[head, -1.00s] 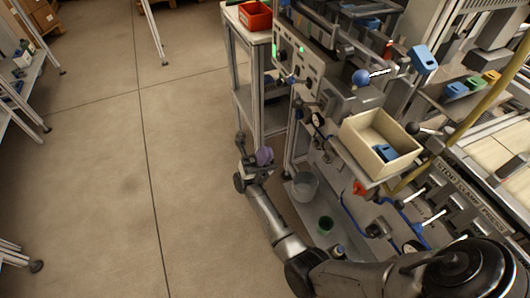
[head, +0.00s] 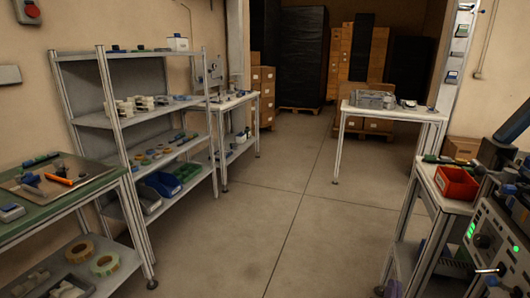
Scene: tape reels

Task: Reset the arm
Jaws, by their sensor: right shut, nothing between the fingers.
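My right gripper (head: 380,291) shows only as a small dark part at the bottom edge of the head view, beside the purple part of my wrist. It is shut and empty, low beside the small table at the right, over the floor. The rest of my right arm is cut off by the frame edge. My left gripper and arm are out of view.
A machine panel (head: 500,240) with green lights and a small table with a red bin (head: 457,184) stand close on the right. A metal shelf rack (head: 150,120) and green-topped bench (head: 95,190) stand left. The middle floor (head: 290,215) is clear.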

